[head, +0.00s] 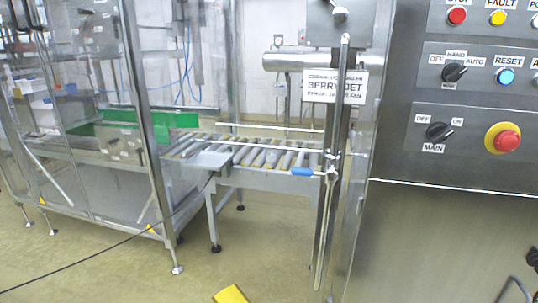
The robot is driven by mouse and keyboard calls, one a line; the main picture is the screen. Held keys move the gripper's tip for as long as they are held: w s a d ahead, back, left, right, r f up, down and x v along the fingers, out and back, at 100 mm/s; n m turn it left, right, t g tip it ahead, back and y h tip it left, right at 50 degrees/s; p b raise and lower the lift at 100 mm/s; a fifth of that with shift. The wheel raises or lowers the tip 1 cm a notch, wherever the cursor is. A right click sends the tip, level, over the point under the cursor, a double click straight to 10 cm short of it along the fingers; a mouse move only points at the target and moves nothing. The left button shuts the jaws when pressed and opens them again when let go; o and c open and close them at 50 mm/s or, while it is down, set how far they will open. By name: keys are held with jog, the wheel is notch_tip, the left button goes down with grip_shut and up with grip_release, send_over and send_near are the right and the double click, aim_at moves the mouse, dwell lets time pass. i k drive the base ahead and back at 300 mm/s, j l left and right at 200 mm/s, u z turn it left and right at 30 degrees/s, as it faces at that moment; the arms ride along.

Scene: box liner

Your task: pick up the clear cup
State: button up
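I see no clear cup in the head view. My gripper is not in view either, so its state and its place relative to the cup do not show.
A steel machine cabinet (440,235) with a control panel (472,95) fills the right side. A roller conveyor (255,155) stands in the middle, beside a glass-walled machine frame (75,110) on the left. A yellow object (231,294) is cut off at the bottom edge. Floor (120,270) is open at lower left, crossed by a dark cable.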

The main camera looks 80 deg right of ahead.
aim_at(271, 154)
jog(key=i+l+z, duration=0.25)
jog(key=l+z, duration=0.25)
jog(key=i+l+z, duration=0.35)
jog(key=l+z, duration=0.15)
jog(key=i+l+z, duration=0.3)
jog(key=z, duration=0.2)
jog(key=i+l+z, duration=0.1)
jog(key=i+z, duration=0.9)
jog(key=i+j+z, duration=0.5)
jog(key=i, duration=0.2)
